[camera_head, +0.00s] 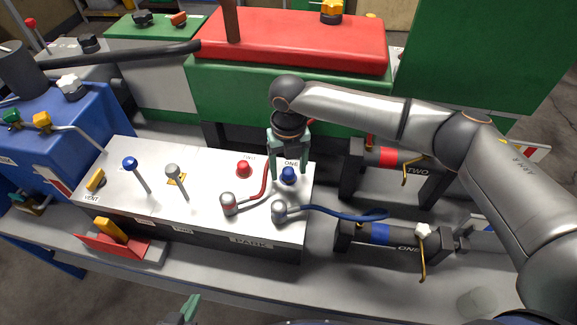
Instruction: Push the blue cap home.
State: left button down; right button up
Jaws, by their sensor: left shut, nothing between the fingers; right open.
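The blue cap (288,175) sits on the top of the white panel box (205,195), in front of a label reading ONE. I cannot tell how far down it is seated. My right gripper (289,170) points down at the cap, its green-grey fingers apart on either side and slightly behind it. Whether the fingers touch the cap is not clear. My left gripper (190,308) is shut and empty at the bottom edge, in front of the bench, mostly out of view.
A red cap (244,169) sits left of the blue one. In front are a red hose end (229,204) and a blue hose end (280,211). Two levers (174,176) (134,168) stand on the left. Cylinders marked ONE (380,234) and TWO (388,157) lie right.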

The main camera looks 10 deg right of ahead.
notch_tip(320, 180, up, 12)
jog(key=shift+r, duration=0.2)
